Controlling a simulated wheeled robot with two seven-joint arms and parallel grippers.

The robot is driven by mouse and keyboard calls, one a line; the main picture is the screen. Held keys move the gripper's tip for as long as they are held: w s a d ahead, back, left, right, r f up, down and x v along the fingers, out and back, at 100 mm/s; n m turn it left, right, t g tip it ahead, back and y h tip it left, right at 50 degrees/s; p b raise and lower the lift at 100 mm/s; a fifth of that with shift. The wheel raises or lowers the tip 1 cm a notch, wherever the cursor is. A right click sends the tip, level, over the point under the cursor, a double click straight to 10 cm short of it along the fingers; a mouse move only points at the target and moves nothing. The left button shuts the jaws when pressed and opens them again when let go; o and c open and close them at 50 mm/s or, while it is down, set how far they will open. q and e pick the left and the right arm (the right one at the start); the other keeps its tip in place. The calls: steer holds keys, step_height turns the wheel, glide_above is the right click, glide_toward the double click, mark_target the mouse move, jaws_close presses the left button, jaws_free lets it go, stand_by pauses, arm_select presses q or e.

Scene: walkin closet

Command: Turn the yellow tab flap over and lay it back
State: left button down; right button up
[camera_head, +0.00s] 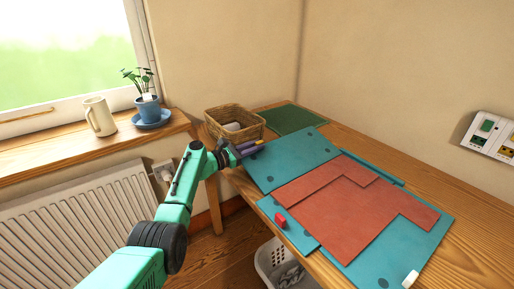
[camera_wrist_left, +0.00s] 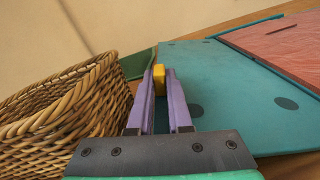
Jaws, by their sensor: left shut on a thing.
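The yellow tab (camera_wrist_left: 159,78) sits between the purple fingertips of my left gripper (camera_wrist_left: 158,88), which is shut on it. In the head view my left gripper (camera_head: 252,146) is at the left edge of the teal flap (camera_head: 290,158), and its fingers mostly hide the tab. The flap has dark round spots and lies about flat; I cannot tell if its edge is slightly raised. My right gripper is not in view.
A wicker basket (camera_head: 232,124) stands close beside my left gripper, with a green mat (camera_head: 292,119) behind. A red tab (camera_head: 281,220) and a white tab (camera_head: 411,279) mark other teal panels. The wooden table (camera_head: 474,245) is bare on the right. A white basket (camera_head: 272,262) stands below.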

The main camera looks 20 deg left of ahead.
arm_select(q)
steer(key=shift+w+a+f+n+b, duration=0.1)
steer(key=shift+a+f+n+b, duration=0.05)
steer(key=shift+f+n+b, duration=0.35)
steer(key=shift+w+a+f+n+b, duration=0.1)
steer(key=shift+f+n+b, duration=0.15)
steer(key=shift+f, duration=0.3)
steer(key=c, duration=0.8)
jaws_free()
steer(key=shift+c, duration=0.2)
steer(key=shift+s+a+r+p, duration=0.1)
steer(key=shift+s+a+p, duration=0.2)
steer(key=shift+p, duration=0.2)
steer(key=p+v, duration=0.2)
steer(key=v, duration=0.2)
steer(key=shift+s+a+p, duration=0.1)
steer(key=shift+s+p, duration=0.15)
steer(key=shift+p, duration=0.1)
steer(key=v, duration=0.9)
steer(key=shift+p, duration=0.45)
